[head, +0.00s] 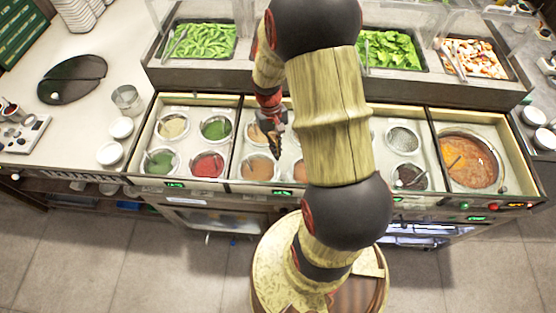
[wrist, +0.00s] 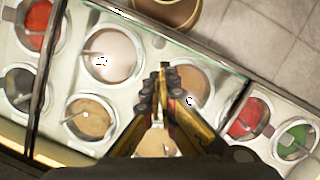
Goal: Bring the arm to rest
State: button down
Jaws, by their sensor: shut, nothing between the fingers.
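My gripper (head: 275,150) hangs pointing down over the middle section of the sauce wells in the head view, close to a tan sauce well (head: 258,168). In the wrist view my gripper's fingers (wrist: 164,72) are together and hold nothing. A tan well (wrist: 192,82) lies just right of the fingertips there, and a pinkish well (wrist: 113,55) lies to the left. My arm is raised and bent over the counter and hides part of the middle wells in the head view.
Red (head: 207,164) and green (head: 216,128) sauce wells sit left of the gripper. A large soup pot (head: 468,160) is at the right. Behind stand trays of edamame (head: 202,40), leafy greens (head: 392,48) and chopped food (head: 474,58) under clear guards. The floor (head: 120,245) in front is clear at left.

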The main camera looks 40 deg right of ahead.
jog(key=shift+v, duration=2.3)
jog(key=shift+w, duration=0.1)
jog(key=s+a+r+n+t+b, duration=0.2)
jog(key=s+a+r+t+b, duration=0.1)
jog(key=a+r, duration=0.5)
jog(key=s+a+r+n+t+h+b, duration=0.1)
jog(key=s+a+r+t+b, duration=0.3)
jog(key=a+r, duration=0.4)
jog(key=a+n+t+b, duration=0.1)
jog(key=a+b, duration=0.1)
jog(key=a, duration=0.2)
jog(key=shift+s+n, duration=0.2)
jog(key=shift+n, duration=0.1)
